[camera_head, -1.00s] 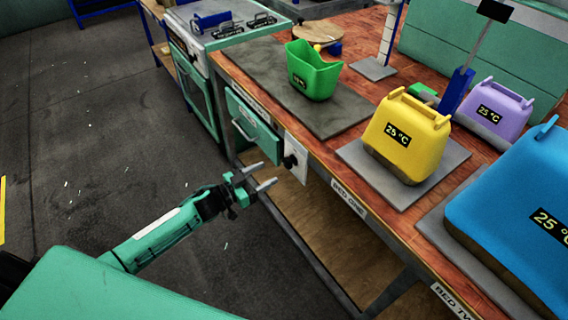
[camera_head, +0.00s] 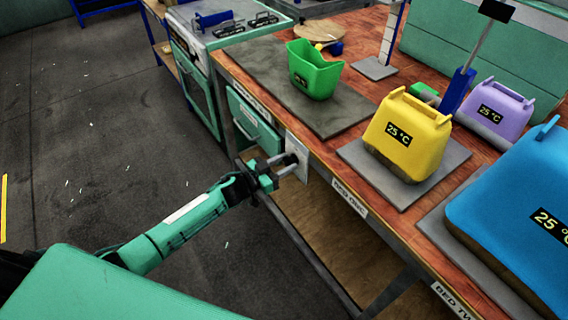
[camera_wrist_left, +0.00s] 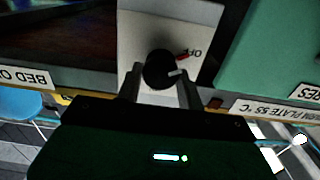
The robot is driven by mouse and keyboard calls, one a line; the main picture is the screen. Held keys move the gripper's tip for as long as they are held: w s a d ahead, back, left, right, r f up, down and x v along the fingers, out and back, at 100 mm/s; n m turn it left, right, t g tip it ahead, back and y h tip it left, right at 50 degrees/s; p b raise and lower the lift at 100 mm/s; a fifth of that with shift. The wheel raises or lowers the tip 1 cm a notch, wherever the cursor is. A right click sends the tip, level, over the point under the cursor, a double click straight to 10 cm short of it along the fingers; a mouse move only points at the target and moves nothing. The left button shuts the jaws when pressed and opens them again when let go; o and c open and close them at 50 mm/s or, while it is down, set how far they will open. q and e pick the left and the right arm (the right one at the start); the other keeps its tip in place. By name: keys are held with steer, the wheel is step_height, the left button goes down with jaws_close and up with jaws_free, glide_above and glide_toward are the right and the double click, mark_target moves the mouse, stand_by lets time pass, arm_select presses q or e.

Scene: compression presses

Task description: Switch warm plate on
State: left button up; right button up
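The warm plate's knob (camera_wrist_left: 160,70) is black and round, on a pale panel with an upside-down OFF mark and a small red mark in the left wrist view. My left gripper (camera_head: 291,164) is at this panel (camera_head: 295,142) on the bench front. Its two fingers (camera_wrist_left: 160,82) lie close on either side of the knob and appear shut on it. Part of the knob is hidden by the fingers in the head view. The grey plate (camera_head: 345,110) lies on the bench top, with a green basket (camera_head: 315,75) on it. My right gripper is out of view.
A green drawer (camera_head: 252,122) with a handle is beside the panel. A yellow press block (camera_head: 405,135), a purple one (camera_head: 492,108) and a blue one (camera_head: 515,200) stand on the bench. A stove (camera_head: 215,30) is at the back.

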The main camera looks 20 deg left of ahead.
arm_select(q)
steer(key=shift+c, duration=1.4)
